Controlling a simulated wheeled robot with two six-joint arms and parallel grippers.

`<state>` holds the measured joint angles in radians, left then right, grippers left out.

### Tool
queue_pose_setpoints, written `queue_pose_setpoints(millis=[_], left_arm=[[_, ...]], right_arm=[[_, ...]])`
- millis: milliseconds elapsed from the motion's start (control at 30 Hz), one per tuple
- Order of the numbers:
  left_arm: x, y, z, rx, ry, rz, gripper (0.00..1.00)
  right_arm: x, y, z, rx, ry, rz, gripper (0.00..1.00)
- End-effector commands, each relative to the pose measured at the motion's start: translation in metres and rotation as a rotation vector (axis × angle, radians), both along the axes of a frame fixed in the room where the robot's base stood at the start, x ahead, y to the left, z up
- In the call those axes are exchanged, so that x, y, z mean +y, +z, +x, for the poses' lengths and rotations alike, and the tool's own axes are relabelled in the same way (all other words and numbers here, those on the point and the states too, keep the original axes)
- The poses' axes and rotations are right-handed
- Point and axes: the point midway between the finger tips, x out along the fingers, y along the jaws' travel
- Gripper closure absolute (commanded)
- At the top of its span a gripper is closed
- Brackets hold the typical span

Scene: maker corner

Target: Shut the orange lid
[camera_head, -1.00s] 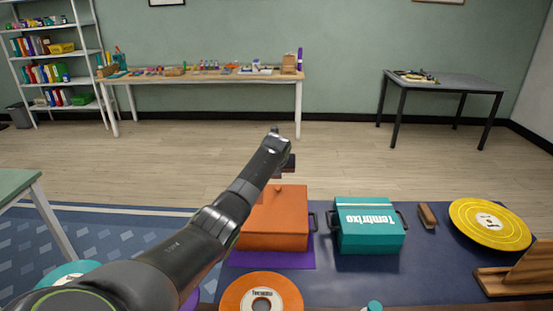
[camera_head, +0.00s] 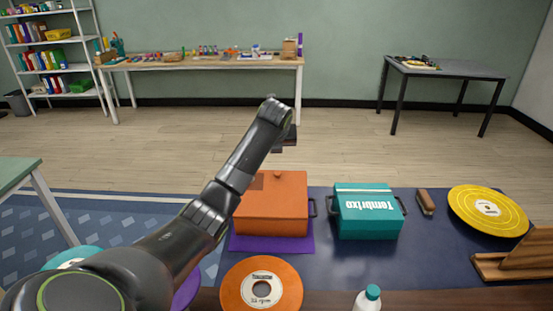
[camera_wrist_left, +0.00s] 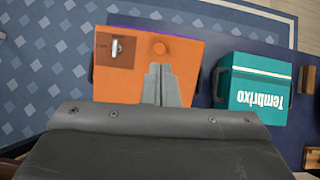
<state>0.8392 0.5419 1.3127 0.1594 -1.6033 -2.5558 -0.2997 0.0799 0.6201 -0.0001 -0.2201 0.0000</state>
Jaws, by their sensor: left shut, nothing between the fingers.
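The orange box (camera_head: 272,213) stands on a purple mat (camera_head: 310,243), with a flat orange top carrying a small round knob (camera_head: 277,174), also in the left wrist view (camera_wrist_left: 160,48). Left of the knob is a darker brown square patch (camera_wrist_left: 103,57) with a small shiny metal piece (camera_wrist_left: 117,48) in it; I cannot tell how deep it is. My left gripper (camera_head: 284,147) appears above the box's far side in the head view. In the left wrist view its fingers (camera_wrist_left: 159,68) are shut and empty, pointing near the knob; contact cannot be told. My right gripper is not in view.
A teal box (camera_head: 368,222) stands right of the orange one. A brown block (camera_head: 426,203), a yellow disc (camera_head: 487,211), an orange disc (camera_head: 238,292) and a white bottle (camera_head: 366,302) are around them. Blue surface shows between the boxes and the discs.

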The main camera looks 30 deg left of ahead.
Motion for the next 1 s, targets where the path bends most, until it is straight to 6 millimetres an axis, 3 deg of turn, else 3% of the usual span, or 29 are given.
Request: queue_pose_setpoints(millis=[1000], left_arm=[[0.004,-0.029,-0.002,-0.687,1.021,-0.657,1.00]], right_arm=[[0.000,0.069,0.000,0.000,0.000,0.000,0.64]])
